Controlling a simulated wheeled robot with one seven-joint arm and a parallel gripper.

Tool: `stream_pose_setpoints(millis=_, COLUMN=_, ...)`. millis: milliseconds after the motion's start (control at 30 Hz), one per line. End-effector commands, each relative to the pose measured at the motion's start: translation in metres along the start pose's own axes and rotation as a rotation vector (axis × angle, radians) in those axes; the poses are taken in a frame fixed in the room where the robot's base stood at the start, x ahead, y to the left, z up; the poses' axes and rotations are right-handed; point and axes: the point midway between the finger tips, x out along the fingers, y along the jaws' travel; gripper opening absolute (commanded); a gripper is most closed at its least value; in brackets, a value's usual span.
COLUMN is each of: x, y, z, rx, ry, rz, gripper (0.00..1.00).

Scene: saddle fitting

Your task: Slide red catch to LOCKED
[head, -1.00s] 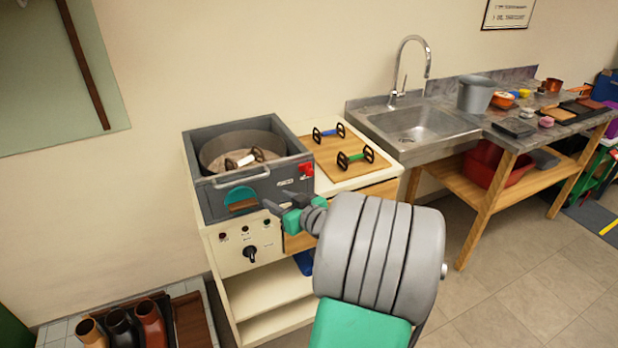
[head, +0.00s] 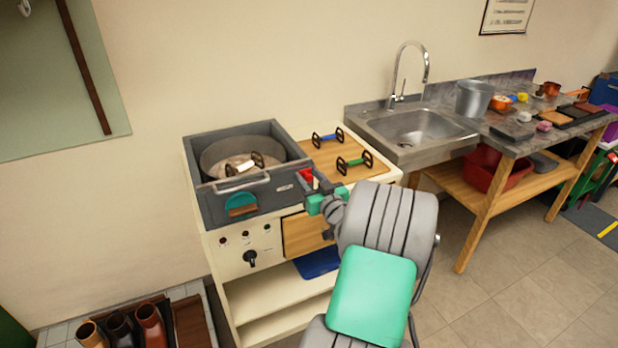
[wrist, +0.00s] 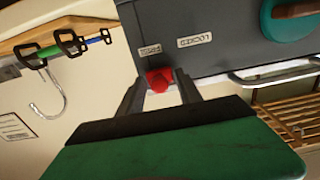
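The red catch (head: 306,175) sits at the front right corner of the grey box (head: 225,205). In the wrist view, the red catch (wrist: 159,80) lies between the two dark fingers of my gripper (wrist: 160,88). The fingers are apart, with small gaps visible on both sides of the catch. Two labels are on the box, a LOCKED label (wrist: 194,41) and a shorter label (wrist: 150,49), which appears to read FREE. The catch is nearer the shorter label. In the head view my gripper (head: 310,185) partly hides the catch.
A silver handle bar (head: 240,182) and a teal half-round part (head: 240,201) are on the box front. A wooden board with two black-ended handles (head: 352,162) lies right of the box. A sink (head: 415,130) stands farther right.

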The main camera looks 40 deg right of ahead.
Motion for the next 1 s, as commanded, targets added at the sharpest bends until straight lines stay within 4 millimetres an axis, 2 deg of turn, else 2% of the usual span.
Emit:
stream_pose_setpoints(millis=67, x=-0.0001, y=0.0000, z=0.0000, rx=0.000, ry=0.000, rz=0.000, gripper=0.35)
stream_pose_setpoints(millis=500, x=-0.0003, y=0.0000, z=-0.0001, rx=-0.001, ry=0.000, rz=0.000, gripper=0.00)
stream_pose_setpoints(millis=1000, x=-0.0003, y=0.0000, z=-0.0002, rx=-0.001, ry=0.000, rz=0.000, gripper=0.00)
